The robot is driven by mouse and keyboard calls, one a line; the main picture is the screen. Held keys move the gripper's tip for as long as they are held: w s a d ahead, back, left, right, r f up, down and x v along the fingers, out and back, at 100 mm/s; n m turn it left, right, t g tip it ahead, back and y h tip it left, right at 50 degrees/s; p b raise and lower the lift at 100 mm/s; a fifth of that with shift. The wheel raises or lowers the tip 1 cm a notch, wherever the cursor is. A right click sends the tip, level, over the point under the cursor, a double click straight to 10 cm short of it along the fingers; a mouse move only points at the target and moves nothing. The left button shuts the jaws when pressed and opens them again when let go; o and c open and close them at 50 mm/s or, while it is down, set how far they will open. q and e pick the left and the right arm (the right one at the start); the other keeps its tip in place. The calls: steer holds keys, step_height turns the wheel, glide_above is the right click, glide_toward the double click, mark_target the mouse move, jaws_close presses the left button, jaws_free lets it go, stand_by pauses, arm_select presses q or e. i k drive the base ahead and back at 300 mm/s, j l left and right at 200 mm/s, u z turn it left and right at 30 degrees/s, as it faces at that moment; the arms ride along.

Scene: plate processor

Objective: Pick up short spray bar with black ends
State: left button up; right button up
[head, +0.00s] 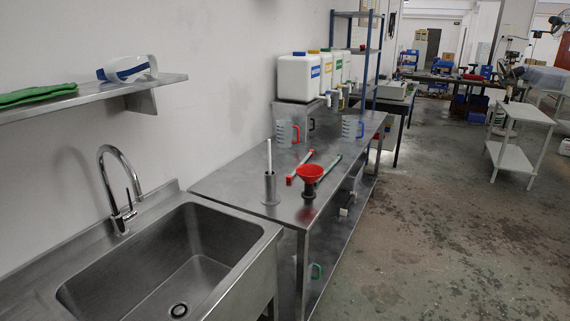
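Two slim bars lie on the steel worktable (240,190). One is a bar with red parts (300,166), and the other is a greenish bar (332,167) just to its right. Both are small here, and I cannot make out black ends on either. A red funnel (310,173) on a dark base stands in front of them and covers part of that area. Neither of my grippers is in view.
A steel sink (170,265) with a tap (116,190) is at the front left. A metal cylinder with a rod (270,188), measuring jugs (287,132) and white canisters (299,77) stand on or above the worktable. The floor (440,240) to the right is clear.

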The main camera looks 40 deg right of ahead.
mark_target(340, 156)
steer(key=i+j+z, duration=0.1)
steer(key=i+z, duration=0.25)
steer(key=i, duration=0.2)
steer(key=z, duration=1.35)
